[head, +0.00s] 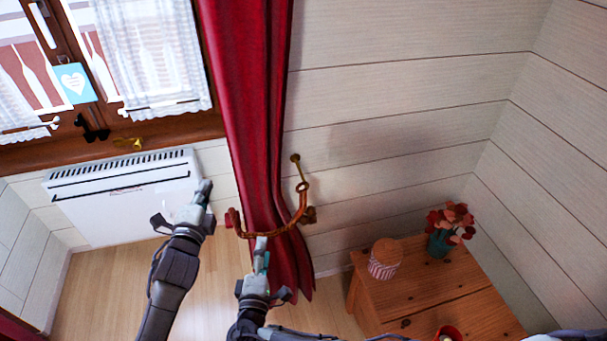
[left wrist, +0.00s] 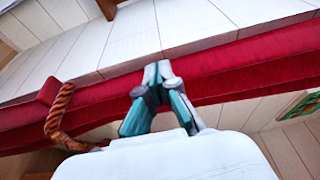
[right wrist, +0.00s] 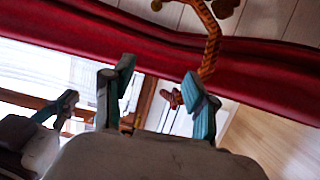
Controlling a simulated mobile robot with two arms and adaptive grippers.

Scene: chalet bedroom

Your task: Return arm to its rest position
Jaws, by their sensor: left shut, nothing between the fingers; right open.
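My left gripper (head: 204,190) is shut and empty, raised in front of the white radiator, left of the red curtain. In the left wrist view its fingertips (left wrist: 158,70) meet, with the curtain behind them. My right gripper (head: 262,250) is lower, in front of the curtain's lower part. In the right wrist view its fingers (right wrist: 160,90) stand wide apart with nothing between them. My left gripper also shows at the left of the right wrist view (right wrist: 62,108).
The red curtain (head: 245,90) hangs gathered by a brown rope tieback (head: 300,212) close to my right gripper. A white radiator (head: 125,200) is under the window. A wooden table (head: 425,295) at the right bears a striped jar (head: 384,262) and a flower vase (head: 440,243).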

